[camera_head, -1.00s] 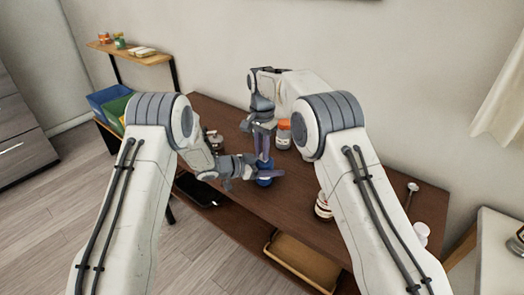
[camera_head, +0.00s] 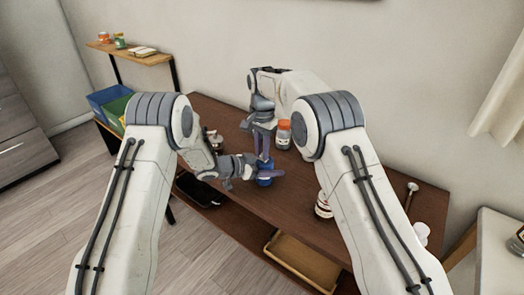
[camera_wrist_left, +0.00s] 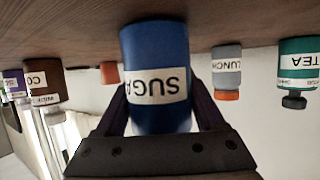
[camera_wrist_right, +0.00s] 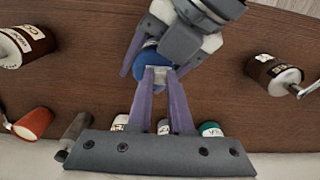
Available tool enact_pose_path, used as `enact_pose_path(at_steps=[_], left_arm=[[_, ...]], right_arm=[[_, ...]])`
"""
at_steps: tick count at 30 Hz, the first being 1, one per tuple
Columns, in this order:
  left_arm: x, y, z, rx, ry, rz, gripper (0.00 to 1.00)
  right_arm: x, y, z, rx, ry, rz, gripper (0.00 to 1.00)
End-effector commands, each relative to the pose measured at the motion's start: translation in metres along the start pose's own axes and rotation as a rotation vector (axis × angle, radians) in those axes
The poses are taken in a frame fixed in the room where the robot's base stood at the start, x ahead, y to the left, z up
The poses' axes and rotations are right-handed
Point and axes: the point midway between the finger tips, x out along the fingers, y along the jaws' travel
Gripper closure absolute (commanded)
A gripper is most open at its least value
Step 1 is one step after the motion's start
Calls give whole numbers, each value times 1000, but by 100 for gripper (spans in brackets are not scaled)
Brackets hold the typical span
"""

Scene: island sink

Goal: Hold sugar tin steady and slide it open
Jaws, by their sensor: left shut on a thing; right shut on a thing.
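The sugar tin (camera_head: 264,182) is a blue cylinder standing on the dark wooden table. In the left wrist view the sugar tin (camera_wrist_left: 158,60) appears upside down, with a white label whose visible part reads "SUGA". My left gripper (camera_head: 262,174) is shut around its body from the side, a finger on each side. My right gripper (camera_head: 263,156) comes down from above and is shut at the tin's top. In the right wrist view the fingertips (camera_wrist_right: 160,70) close on a small pale part by the blue top (camera_wrist_right: 148,60). The fingers partly hide the top, so I cannot tell whether it is open.
An orange-lidded jar (camera_head: 283,136) stands behind the tin. A striped jar (camera_head: 323,206) stands to the right. A tray (camera_head: 300,265) sits below the tabletop.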

Motion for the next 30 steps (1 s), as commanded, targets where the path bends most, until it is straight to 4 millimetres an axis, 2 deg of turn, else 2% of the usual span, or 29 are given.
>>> enact_pose_path(at_steps=[5,13,22,23,24,25,30], left_arm=[[0,0,0,-1,-1,0,91],[0,0,1,-1,-2,0,91],[0,0,1,-1,-2,0,91],[0,0,1,-1,-2,0,91],[0,0,1,-1,-2,0,91],[0,0,1,-1,-2,0,91],[0,0,1,-1,-2,0,91]], right_arm=[[-1,0,0,0,1,-2,100],[-2,16,0,0,1,-2,100],[-1,17,0,-1,1,-1,100],[-1,17,0,-1,1,-1,70],[-1,17,0,0,1,-1,55],[-1,17,0,0,0,-1,50],[0,17,0,0,0,-1,50]])
